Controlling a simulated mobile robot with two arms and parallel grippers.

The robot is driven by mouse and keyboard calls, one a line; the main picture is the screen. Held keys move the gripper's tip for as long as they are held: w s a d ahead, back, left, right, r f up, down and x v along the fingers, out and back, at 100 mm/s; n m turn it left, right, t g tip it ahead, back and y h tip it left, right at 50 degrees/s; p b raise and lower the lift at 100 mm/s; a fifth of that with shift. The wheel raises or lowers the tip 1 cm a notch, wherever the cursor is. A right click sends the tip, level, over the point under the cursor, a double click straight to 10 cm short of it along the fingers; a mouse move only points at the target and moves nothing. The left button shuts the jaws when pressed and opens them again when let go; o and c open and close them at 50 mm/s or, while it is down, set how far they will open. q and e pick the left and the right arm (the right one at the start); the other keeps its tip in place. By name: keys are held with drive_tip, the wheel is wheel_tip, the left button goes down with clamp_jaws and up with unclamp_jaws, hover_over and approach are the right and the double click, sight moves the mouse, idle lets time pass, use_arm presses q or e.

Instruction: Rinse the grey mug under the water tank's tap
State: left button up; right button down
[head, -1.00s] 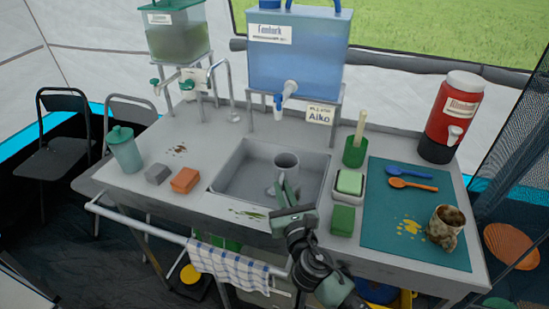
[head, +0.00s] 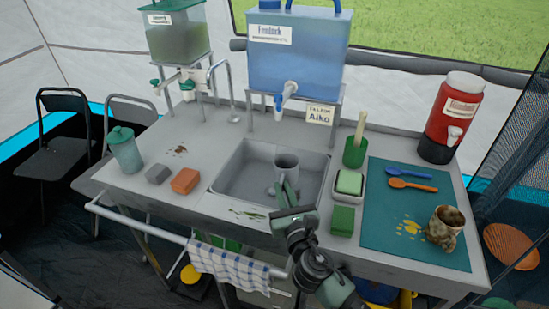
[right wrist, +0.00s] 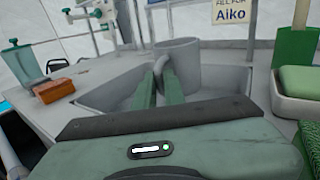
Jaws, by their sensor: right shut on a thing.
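The grey mug (head: 287,165) is upright over the sink basin (head: 240,183), below and a little right of the blue water tank's tap (head: 288,91). My right gripper (head: 284,190) is shut on the mug's handle side; in the right wrist view the two green fingers (right wrist: 159,86) meet the handle of the mug (right wrist: 177,62). The blue water tank (head: 298,55) stands on a raised frame behind the sink. I cannot tell whether water runs from its tap. My left gripper is not in view.
A green-grey tank (head: 177,30) stands back left. Left of the sink are a lidded cup (head: 126,152), a grey block and an orange sponge (head: 185,181).

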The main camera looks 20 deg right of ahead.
drive_tip(key=shift+s+r+p, duration=1)
drive_tip(key=shift+s+p, duration=0.05)
drive_tip(key=shift+s, duration=0.15)
drive_tip(key=shift+s+r+p, duration=0.95)
drive_tip(key=shift+s+p, duration=0.05)
drive_tip(key=shift+s, duration=0.15)
